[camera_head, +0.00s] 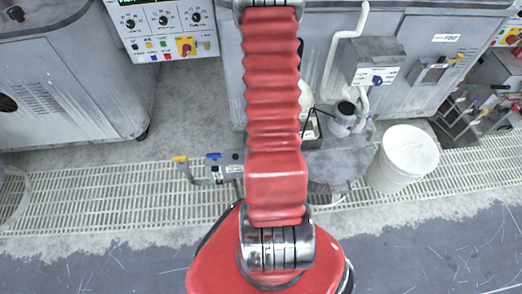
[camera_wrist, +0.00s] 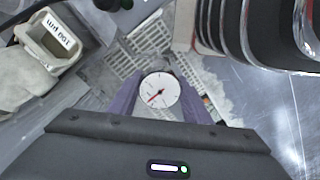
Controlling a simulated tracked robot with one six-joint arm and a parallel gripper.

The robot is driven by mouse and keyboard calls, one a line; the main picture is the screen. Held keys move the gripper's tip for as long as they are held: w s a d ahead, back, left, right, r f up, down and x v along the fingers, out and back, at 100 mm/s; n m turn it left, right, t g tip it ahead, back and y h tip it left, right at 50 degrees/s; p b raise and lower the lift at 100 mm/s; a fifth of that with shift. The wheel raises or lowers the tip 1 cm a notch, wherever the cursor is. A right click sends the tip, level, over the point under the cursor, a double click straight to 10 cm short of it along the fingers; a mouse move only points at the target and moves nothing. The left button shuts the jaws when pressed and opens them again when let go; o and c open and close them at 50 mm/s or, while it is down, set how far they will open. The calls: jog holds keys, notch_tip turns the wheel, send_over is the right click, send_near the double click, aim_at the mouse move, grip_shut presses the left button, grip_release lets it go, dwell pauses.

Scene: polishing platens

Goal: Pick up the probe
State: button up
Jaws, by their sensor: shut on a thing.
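The probe (camera_wrist: 159,91) shows in the wrist view as a round white dial with dark marks and a red needle. It sits between the two purple fingers of my gripper (camera_wrist: 158,80), which are shut on it. The dial faces the wrist camera. Any stem below it is hidden behind the dial. In the head view my red arm covers the gripper and the probe.
A cream container with a printed label (camera_wrist: 50,42) is at the wrist view's upper left. In the head view, a white bucket (camera_head: 406,158) stands right of my arm, near a grey cylindrical vessel (camera_head: 343,118). Grey machines (camera_head: 60,85) line the back; pale floor grating (camera_head: 110,195) crosses the foreground.

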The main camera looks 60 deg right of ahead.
jog(key=shift+r, duration=0.1)
jog(key=shift+r, duration=4.9)
